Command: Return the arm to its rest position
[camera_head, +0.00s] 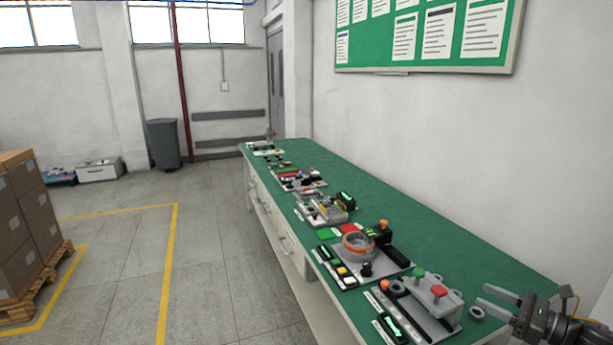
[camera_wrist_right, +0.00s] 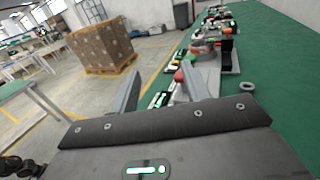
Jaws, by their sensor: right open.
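My right gripper (camera_head: 502,303) is at the lower right in the head view, over the near end of the green workbench (camera_head: 470,262). Its two fingers are apart with nothing between them. In the wrist view the open fingers of my right gripper (camera_wrist_right: 158,95) point along the bench towards the fixtures. A grey ring (camera_head: 476,313) lies on the bench just left of the gripper, apart from it; it also shows in the wrist view (camera_wrist_right: 246,86). My left gripper is not in view.
A fixture with red and green knobs (camera_head: 428,295) stands left of the gripper. Beyond it is a station with an orange-rimmed round part (camera_head: 358,245). Several more fixtures line the bench. A wall rises along the right. Boxes on a pallet (camera_head: 22,225) stand at left; the floor between is clear.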

